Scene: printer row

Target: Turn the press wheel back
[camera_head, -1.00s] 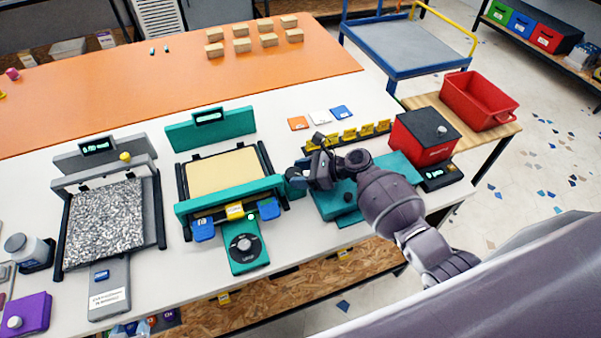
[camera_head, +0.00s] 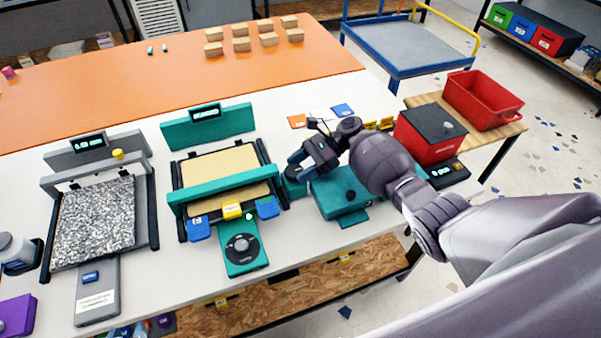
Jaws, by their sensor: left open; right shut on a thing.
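A low teal press (camera_head: 338,192) with a dark knob on top stands on the white table, right of the teal printer. My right gripper (camera_head: 301,164) is at the upper left side of this press, close to a small teal part (camera_head: 291,186). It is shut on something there. The gripper and wrist cover what it holds; it appears to be the press wheel, whose rim and spokes I cannot make out. My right arm comes in from the right and hides the press's far right part. My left gripper is not in view.
The teal printer (camera_head: 222,194) with a control dial stands close left of the press; a grey printer (camera_head: 125,193) is further left. Yellow tags (camera_head: 371,126) and a red box with a dark lid (camera_head: 428,148) lie behind and right. A red bin (camera_head: 483,105) stands beyond.

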